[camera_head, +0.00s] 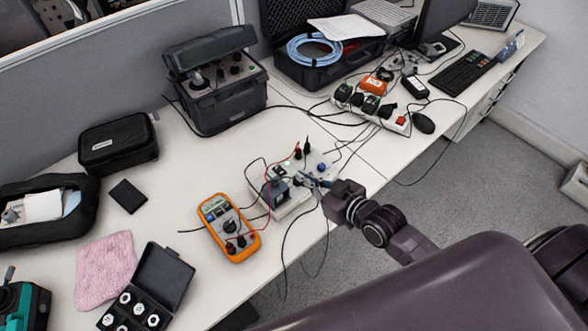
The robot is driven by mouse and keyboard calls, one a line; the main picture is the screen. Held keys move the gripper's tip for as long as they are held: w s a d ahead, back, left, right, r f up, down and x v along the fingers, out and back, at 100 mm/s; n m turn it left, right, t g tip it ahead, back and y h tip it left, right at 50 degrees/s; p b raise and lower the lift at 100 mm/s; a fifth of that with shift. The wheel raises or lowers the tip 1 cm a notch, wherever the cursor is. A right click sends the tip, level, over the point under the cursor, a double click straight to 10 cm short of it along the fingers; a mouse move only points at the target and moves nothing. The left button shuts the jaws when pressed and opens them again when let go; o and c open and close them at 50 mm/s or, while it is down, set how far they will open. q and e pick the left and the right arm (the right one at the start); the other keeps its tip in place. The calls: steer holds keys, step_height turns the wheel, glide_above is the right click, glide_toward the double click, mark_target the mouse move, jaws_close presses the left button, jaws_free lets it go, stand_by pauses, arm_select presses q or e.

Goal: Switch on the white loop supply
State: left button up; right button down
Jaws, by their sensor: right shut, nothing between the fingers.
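The white loop supply (292,205) is a small pale box near the table's front edge. It carries a dark block, a blue knob (321,167) and red and black plugs, with leads running from it. My right gripper (303,179) comes in from the right, its shut fingers over the box's top near the front side. Nothing shows between them. Whether the fingertips touch the box, and the switch's exact state, I cannot tell. An orange multimeter (224,216) lies to the left, joined by red and black leads. My left gripper is out of view.
A black case (213,84) stands behind, with an open case (291,72) holding blue cable beside it. A power strip (398,125) lies back right. Pouches, a pink cloth (104,268) and a small open box (174,273) lie left.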

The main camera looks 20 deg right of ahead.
steer(key=shift+f+v, duration=0.15)
steer(key=shift+v, duration=0.6)
steer(key=shift+f+v, duration=0.1)
steer(key=shift+v, duration=0.65)
steer(key=shift+s+f, duration=0.1)
